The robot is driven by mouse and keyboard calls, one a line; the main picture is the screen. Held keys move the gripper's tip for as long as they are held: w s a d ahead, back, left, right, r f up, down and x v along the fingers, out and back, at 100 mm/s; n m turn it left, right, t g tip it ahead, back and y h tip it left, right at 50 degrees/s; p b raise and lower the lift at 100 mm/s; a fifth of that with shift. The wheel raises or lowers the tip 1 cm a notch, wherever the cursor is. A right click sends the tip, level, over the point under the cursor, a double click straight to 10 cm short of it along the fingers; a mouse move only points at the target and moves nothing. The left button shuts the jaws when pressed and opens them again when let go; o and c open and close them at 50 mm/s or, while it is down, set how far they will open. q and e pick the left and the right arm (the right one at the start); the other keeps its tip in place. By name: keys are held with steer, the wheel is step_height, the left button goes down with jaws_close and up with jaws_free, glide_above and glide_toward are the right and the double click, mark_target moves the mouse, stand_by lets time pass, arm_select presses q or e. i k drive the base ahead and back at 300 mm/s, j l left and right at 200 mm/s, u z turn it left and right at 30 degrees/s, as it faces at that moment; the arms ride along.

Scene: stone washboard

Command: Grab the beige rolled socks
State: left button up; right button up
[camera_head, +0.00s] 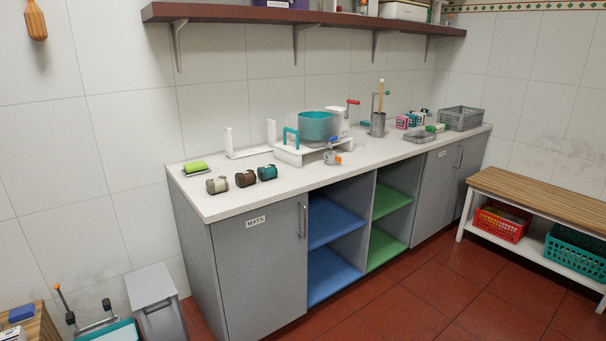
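Three small rolled bundles that look like rolled socks sit in a row near the front left edge of the white counter (213,206). The leftmost is the beige roll (217,185), greyish in tone. Beside it are a brown roll (246,178) and a dark teal roll (267,172). The beige roll lies on the countertop, apart from the brown one. Neither my left nor my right gripper is in view.
A green and dark item (195,168) lies behind the beige roll. A white stand with a teal pot (316,126) is to the right. A shelf (300,17) hangs above. A grey bin (155,305) stands left of the cabinet. Red floor in front is clear.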

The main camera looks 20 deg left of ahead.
mark_target(218, 184)
steer(key=i+z, duration=0.2)
steer(key=i, duration=1.35)
steer(key=i+u, duration=0.8)
steer(key=i+l+u, duration=0.1)
steer(key=i+u, duration=0.15)
steer(key=u, duration=0.15)
